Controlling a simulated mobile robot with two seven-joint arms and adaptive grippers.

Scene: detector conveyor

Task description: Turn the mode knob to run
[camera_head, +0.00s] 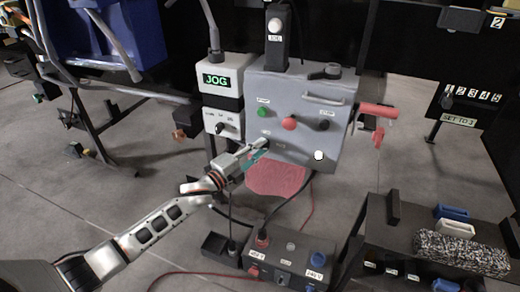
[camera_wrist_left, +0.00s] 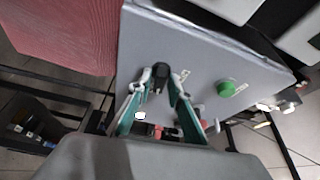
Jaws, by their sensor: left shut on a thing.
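The grey control box (camera_head: 300,95) stands in the middle of the head view. My left gripper (camera_head: 262,148) is at the lower left of its front face. In the left wrist view, the teal fingers of my left gripper (camera_wrist_left: 160,88) are shut on a black knob (camera_wrist_left: 161,74), which appears to be the mode knob. In the head view the fingers mostly hide this knob, and its setting cannot be read. The display (camera_head: 216,80) on the white box beside it shows JOG in green. My right gripper is out of view.
A green button (camera_head: 262,112), a red button (camera_head: 289,123) and another black knob (camera_head: 323,124) are above the gripper. A second dark knob (camera_head: 220,128) is on the white box. A red cloth-like sheet (camera_head: 277,179) hangs below. A red handle (camera_head: 378,112) sticks out right.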

